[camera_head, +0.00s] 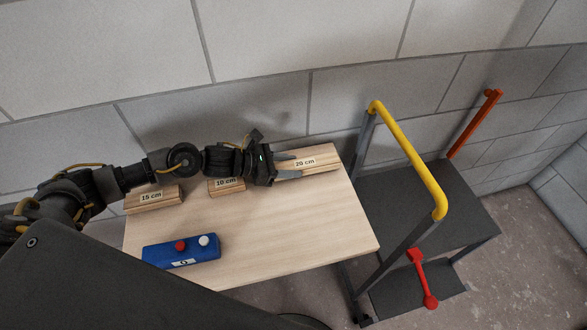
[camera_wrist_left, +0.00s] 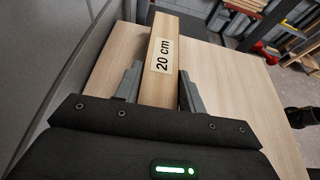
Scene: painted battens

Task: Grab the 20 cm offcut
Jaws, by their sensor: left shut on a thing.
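The 20 cm offcut (camera_head: 312,163) is a pale wooden batten with a "20 cm" label, at the far right of the wooden table. My left gripper (camera_head: 290,166) reaches over the table from the left and is shut on its near end. In the left wrist view the offcut (camera_wrist_left: 164,62) lies lengthwise between the two fingers (camera_wrist_left: 156,88). I cannot tell whether it is clear of the table top. The 15 cm offcut (camera_head: 153,199) and the 10 cm offcut (camera_head: 227,187) lie further left, the latter partly hidden by my arm. My right gripper is not in view.
A blue box (camera_head: 178,253) with a red and a white knob stands at the table's front left. The table top (camera_head: 300,225) is clear at its middle and right. A dark trolley with a yellow handle (camera_head: 410,160) stands right of the table. A block wall is behind.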

